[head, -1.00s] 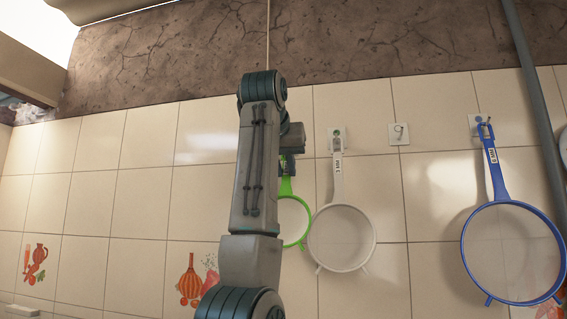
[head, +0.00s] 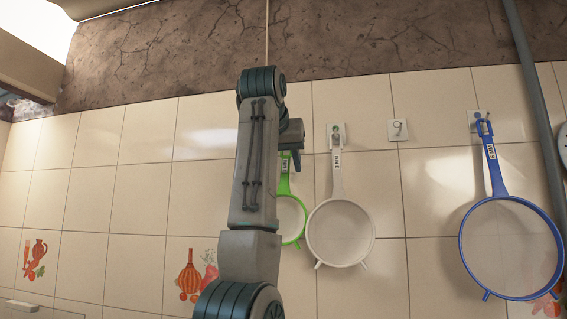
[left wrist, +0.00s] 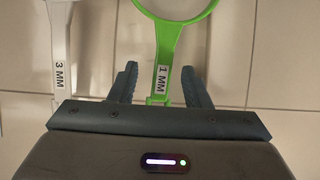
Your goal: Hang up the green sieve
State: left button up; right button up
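The green sieve (head: 291,222) is upright against the tiled wall, partly hidden behind my left arm. In the left wrist view its handle, labelled "1 MM" (left wrist: 161,78), stands between the two fingers of my left gripper (left wrist: 160,85). There is a gap on both sides, so the gripper is open around the handle. In the head view my left gripper (head: 291,150) is at the top of that handle. The handle's upper end is hidden, so I cannot tell whether it is on a hook. My right gripper is not in view.
A white sieve (head: 340,234) hangs on a hook just right of the green one. An empty hook (head: 398,130) is further right. A blue sieve (head: 509,247) hangs near a grey vertical pipe (head: 535,100).

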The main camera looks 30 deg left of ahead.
pick_arm(q)
jog(key=shift+s+d+r+b, duration=0.1)
jog(key=shift+s+r+b, duration=0.1)
jog(key=shift+s+b, duration=0.3)
jog(key=b+v, duration=0.5)
jog(key=v, duration=0.4)
jog(key=shift+s+r, duration=0.3)
dwell(0.3)
